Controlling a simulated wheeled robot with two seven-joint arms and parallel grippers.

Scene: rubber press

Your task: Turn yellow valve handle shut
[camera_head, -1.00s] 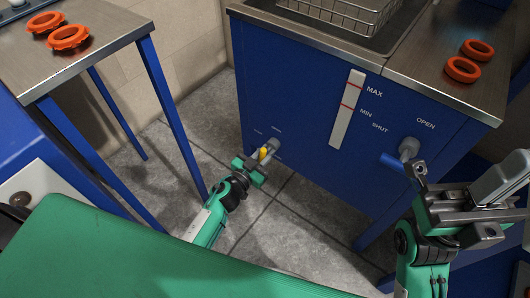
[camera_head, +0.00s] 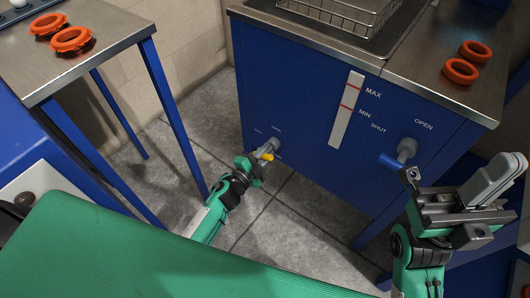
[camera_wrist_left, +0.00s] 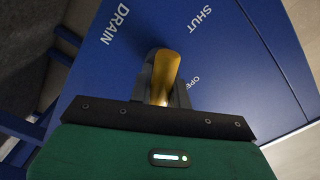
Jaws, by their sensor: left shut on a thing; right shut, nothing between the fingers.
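The yellow valve handle (camera_head: 266,156) sits low on the left of the blue cabinet's front, on a grey valve body (camera_head: 271,144). My left gripper (camera_head: 257,158) is at the handle and shut on it. In the left wrist view the yellow handle (camera_wrist_left: 165,75) stands up from between the gripper's fingers (camera_wrist_left: 161,98), with the words DRAIN, SHUT and OPEN on the blue panel around it. My right gripper (camera_head: 412,176) is shut and empty, in front of the cabinet's right side, below the blue-handled valve.
A blue-handled grey valve (camera_head: 402,154) is on the blue cabinet (camera_head: 300,120) beside a level gauge (camera_head: 347,110). A wire basket (camera_head: 335,14) is in the sink above. Orange rings lie on the cabinet's right top (camera_head: 490,85) and on the left table (camera_head: 95,70).

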